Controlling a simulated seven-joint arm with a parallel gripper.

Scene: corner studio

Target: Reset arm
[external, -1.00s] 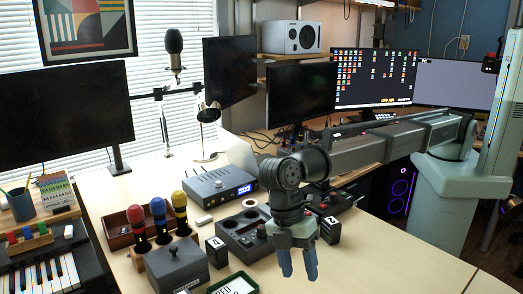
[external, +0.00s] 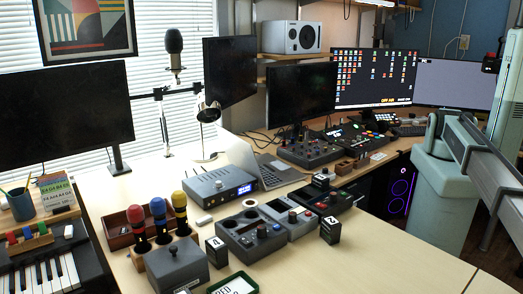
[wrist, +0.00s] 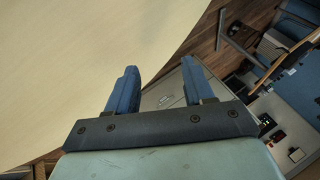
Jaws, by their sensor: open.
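My gripper (wrist: 160,88) shows in the wrist view with its two blue fingers spread apart and nothing between them. It is over the edge of the pale wooden desk (wrist: 90,70), with the floor beyond to the right. In the external view my arm reaches out of the picture at the right edge, and my gripper is out of sight there.
On the desk (external: 375,245) stand numbered black blocks (external: 330,230) (external: 216,252), a grey control box (external: 250,236), a blue-grey audio unit (external: 220,185) and colored-top microphones (external: 180,205). The desk's front right is clear. A chair (wrist: 285,45) stands on the floor.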

